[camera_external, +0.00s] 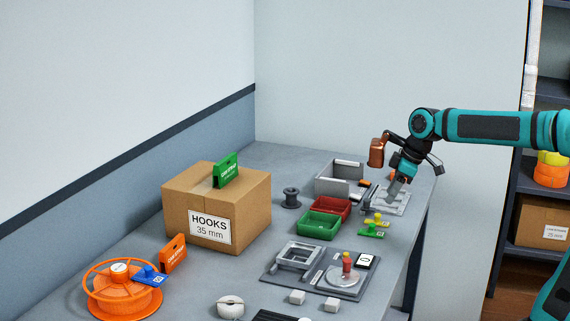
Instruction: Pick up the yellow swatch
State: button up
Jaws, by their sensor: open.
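A small yellow piece with a raised grip, which looks like the yellow swatch (376,222), lies on the grey table right of the red bin. A similar green piece (371,234) lies just in front of it. My gripper (392,196) is open and points down, above and a little behind and right of the yellow piece, apart from it. It is over or near a pale grey slotted plate (400,208). The gap between its fingers is too small to see clearly. No part of the yellow piece appears covered.
A red bin (345,206) and a green bin (319,225) stand left of the yellow piece. A grey box (326,180) is behind. A cardboard box (183,207) and an orange spool (105,305) are farther left. A fixture board (272,279) lies in front. The table's right edge (424,215) is close.

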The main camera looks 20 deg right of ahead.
aim_at(379, 214)
jog(key=shift+x, duration=3.85)
grip_shut()
